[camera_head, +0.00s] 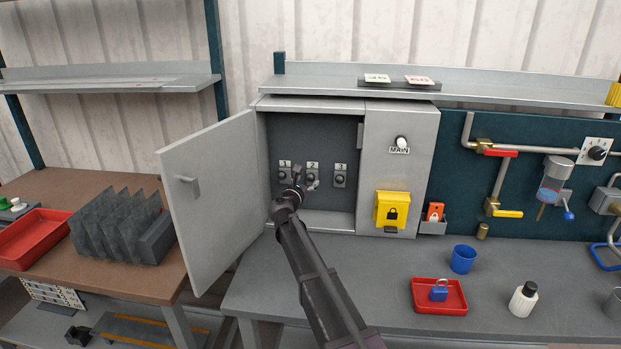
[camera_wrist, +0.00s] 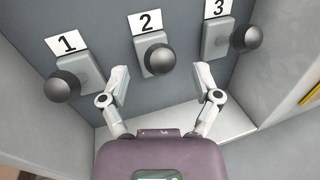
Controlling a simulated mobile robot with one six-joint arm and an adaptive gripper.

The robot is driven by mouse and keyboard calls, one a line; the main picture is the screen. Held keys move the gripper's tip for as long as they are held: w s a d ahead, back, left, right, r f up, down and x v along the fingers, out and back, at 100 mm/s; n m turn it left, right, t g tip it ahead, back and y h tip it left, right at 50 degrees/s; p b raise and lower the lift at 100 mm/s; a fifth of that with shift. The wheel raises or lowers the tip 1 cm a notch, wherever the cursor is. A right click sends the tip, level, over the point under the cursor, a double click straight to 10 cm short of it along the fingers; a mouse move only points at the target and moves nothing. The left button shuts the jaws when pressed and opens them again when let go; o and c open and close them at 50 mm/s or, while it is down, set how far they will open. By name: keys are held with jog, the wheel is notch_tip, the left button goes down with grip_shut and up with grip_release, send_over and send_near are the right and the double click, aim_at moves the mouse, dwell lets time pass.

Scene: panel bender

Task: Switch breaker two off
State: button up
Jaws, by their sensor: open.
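Breaker two is a grey plate with a round black knob (camera_wrist: 159,59) under a white label "2" (camera_wrist: 146,22), on the back panel inside the open cabinet (camera_head: 310,219). Its label also shows in the head view (camera_head: 312,166); my gripper partly covers the breaker there. Breaker one (camera_wrist: 62,86) is to its left and breaker three (camera_wrist: 246,38) to its right, each with a similar black knob. My gripper (camera_wrist: 162,82) is open and empty. Its fingers stand apart to the left and right, just below breaker two's knob in the wrist view, not closed on it.
The cabinet door (camera_head: 215,195) stands open at the left. A yellow lock box (camera_head: 390,209) and a MAIN switch (camera_head: 401,143) are on the right cabinet front. The bench holds a red tray with a blue padlock (camera_head: 438,291), a blue cup (camera_head: 463,259) and a white bottle (camera_head: 523,300).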

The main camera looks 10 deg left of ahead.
aim_at(308, 179)
jog(key=shift+x, duration=1.7)
grip_shut()
